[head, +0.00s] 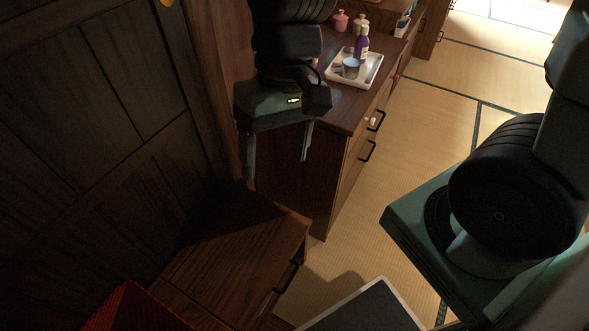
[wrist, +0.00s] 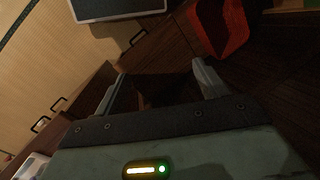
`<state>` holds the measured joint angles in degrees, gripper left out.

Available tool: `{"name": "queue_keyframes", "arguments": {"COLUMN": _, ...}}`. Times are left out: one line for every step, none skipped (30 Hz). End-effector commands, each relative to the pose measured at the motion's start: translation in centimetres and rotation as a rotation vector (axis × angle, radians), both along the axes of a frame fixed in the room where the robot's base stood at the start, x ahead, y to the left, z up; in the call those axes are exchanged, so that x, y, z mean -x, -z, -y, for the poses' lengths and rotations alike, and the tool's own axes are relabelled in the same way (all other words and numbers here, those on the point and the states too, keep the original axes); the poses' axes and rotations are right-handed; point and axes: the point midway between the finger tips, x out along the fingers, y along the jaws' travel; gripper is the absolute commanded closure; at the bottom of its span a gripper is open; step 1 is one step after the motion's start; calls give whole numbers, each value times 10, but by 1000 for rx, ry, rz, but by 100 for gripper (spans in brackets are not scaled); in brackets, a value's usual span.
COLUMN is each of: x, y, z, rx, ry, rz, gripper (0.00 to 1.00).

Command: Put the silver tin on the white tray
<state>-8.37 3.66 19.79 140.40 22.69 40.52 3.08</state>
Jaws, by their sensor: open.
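The white tray (head: 373,76) lies on top of the dark wooden cabinet at the upper middle of the head view. A small grey, round, cup-like thing (head: 350,68) stands on the tray; I cannot tell whether it is the silver tin. I make out no other silver tin. My gripper (head: 277,162) is open and empty, pointing down in front of the cabinet's near end, well apart from the tray. In the wrist view my gripper (wrist: 158,72) shows nothing between its fingers. A pale corner, probably of the tray (wrist: 30,167), shows at the lower left there.
A purple bottle (head: 362,46) stands on the tray. A pink jar (head: 341,21) and a cream bottle (head: 360,23) stand behind it. A lower wooden cabinet (head: 240,235), a red container (head: 125,308) and a grey panel (head: 368,308) are nearer.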

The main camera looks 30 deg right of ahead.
Motion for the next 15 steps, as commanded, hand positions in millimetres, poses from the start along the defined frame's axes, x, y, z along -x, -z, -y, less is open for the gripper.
{"name": "queue_keyframes", "arguments": {"x": 17, "y": -3, "z": -3, "rx": 31, "ry": -127, "rz": 53, "gripper": 27}}
{"name": "queue_keyframes", "arguments": {"x": 24, "y": -5, "z": -4, "rx": 47, "ry": -193, "rz": 82, "gripper": 27}}
{"name": "queue_keyframes", "arguments": {"x": 32, "y": -6, "z": -4, "rx": 67, "ry": -275, "rz": 117, "gripper": 27}}
{"name": "queue_keyframes", "arguments": {"x": 38, "y": -7, "z": -4, "rx": 79, "ry": -329, "rz": 140, "gripper": 27}}
{"name": "queue_keyframes", "arguments": {"x": 42, "y": -8, "z": -4, "rx": 90, "ry": -376, "rz": 162, "gripper": 27}}
{"name": "queue_keyframes", "arguments": {"x": 47, "y": -8, "z": -3, "rx": 103, "ry": -428, "rz": 183, "gripper": 27}}
{"name": "queue_keyframes", "arguments": {"x": 50, "y": -9, "z": -3, "rx": 109, "ry": -460, "rz": 199, "gripper": 27}}
{"name": "queue_keyframes", "arguments": {"x": 52, "y": -9, "z": -3, "rx": 115, "ry": -486, "rz": 210, "gripper": 27}}
{"name": "queue_keyframes", "arguments": {"x": 54, "y": -10, "z": -3, "rx": 121, "ry": -511, "rz": 222, "gripper": 27}}
{"name": "queue_keyframes", "arguments": {"x": 55, "y": -10, "z": -2, "rx": 123, "ry": -525, "rz": 228, "gripper": 27}}
{"name": "queue_keyframes", "arguments": {"x": 56, "y": -10, "z": -2, "rx": 125, "ry": -534, "rz": 233, "gripper": 27}}
{"name": "queue_keyframes", "arguments": {"x": 56, "y": -10, "z": -2, "rx": 127, "ry": -540, "rz": 236, "gripper": 27}}
{"name": "queue_keyframes", "arguments": {"x": 56, "y": -10, "z": -2, "rx": 128, "ry": -542, "rz": 236, "gripper": 27}}
{"name": "queue_keyframes", "arguments": {"x": 56, "y": -10, "z": -2, "rx": 128, "ry": -542, "rz": 236, "gripper": 27}}
{"name": "queue_keyframes", "arguments": {"x": 56, "y": -10, "z": -2, "rx": 127, "ry": -541, "rz": 235, "gripper": 27}}
